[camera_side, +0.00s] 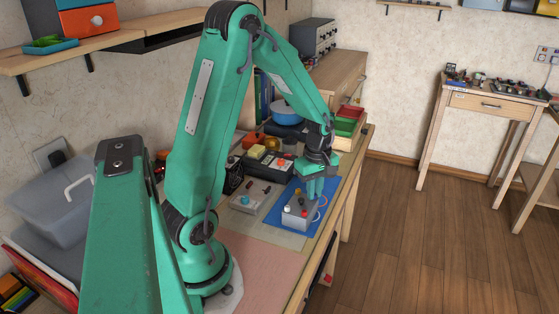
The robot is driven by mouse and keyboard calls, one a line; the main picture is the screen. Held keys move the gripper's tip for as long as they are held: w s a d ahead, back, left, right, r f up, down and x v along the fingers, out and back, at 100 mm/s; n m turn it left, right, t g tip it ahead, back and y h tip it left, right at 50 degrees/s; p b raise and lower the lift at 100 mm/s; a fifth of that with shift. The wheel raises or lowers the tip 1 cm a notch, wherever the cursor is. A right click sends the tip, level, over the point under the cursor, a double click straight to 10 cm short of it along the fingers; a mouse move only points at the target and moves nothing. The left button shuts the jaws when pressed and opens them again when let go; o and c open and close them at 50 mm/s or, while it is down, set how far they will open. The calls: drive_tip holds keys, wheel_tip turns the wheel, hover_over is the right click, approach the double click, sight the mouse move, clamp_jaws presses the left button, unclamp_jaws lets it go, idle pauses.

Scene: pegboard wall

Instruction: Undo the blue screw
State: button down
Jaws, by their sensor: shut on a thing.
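My gripper (315,194) points down over the far right end of a small grey box (298,216) with a white knob and red knobs. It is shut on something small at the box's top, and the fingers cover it. I take it to be the blue screw, which does not show clearly in this view. The box sits on a blue mat (270,224) and looks upright.
Left of the box lies a grey panel (262,190) with a light blue knob. Behind stand a black case (268,166), a blue bowl (285,112) and stacked trays (347,122). The pink bench surface (262,270) in front is clear.

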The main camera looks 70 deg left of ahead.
idle(0.5)
drive_tip(key=c, duration=1.4)
unclamp_jaws()
drive_tip(key=shift+c, duration=0.2)
drive_tip(key=shift+r, duration=0.1)
drive_tip(key=shift+r, duration=3.85)
